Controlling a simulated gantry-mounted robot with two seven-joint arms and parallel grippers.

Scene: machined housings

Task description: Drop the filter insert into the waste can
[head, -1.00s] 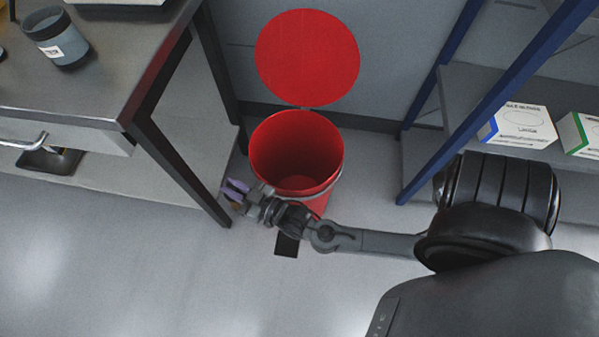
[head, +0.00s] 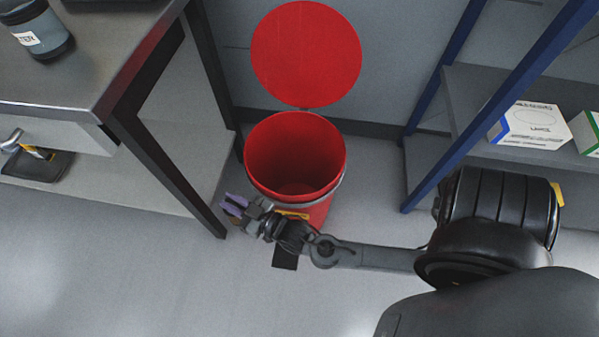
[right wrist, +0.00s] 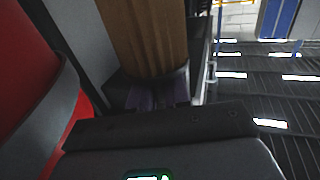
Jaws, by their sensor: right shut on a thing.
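The waste can (head: 262,172) is a red round bin on the floor, with its round red lid (head: 306,52) standing open behind it. Its inside looks empty. My right gripper (head: 233,207) is at the front left of the can, outside its rim. Its purple fingers are shut on the filter insert, a brown pleated cylinder (right wrist: 143,38) that fills the top of the right wrist view. In the head view the insert is mostly hidden. The can's red side (right wrist: 30,70) shows at the left of the right wrist view. My left gripper is not in view.
A grey workbench (head: 100,75) with a dark leg stands left of the can, and a jar (head: 38,30) is on it. A blue-framed shelf (head: 455,135) with a white box (head: 530,124) stands at the right. The floor in front is clear.

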